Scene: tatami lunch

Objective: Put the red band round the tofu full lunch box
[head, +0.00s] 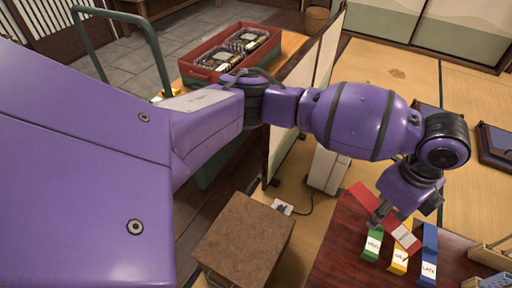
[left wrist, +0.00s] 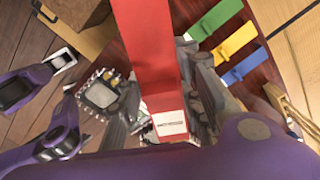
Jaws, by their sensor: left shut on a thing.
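The red band (head: 405,237) is a flat red strip with a white label, and it is in my left gripper (head: 381,213) above the dark red table. In the left wrist view the red band (left wrist: 145,45) runs up the middle between the fingers, with its white label (left wrist: 171,123) near the gripper. My left gripper is shut on it. Lunch boxes with dark trays and clear lids (head: 245,40) stand far off in a red crate (head: 205,72). I cannot tell which one is the tofu full box.
Green (head: 371,245), yellow (head: 399,258) and blue (head: 429,262) labelled bands lie beside the red one on the dark red table (head: 340,262). A wooden rack (head: 490,254) stands at right. A brown stool (head: 245,235) and a folding screen (head: 308,75) stand between table and crate.

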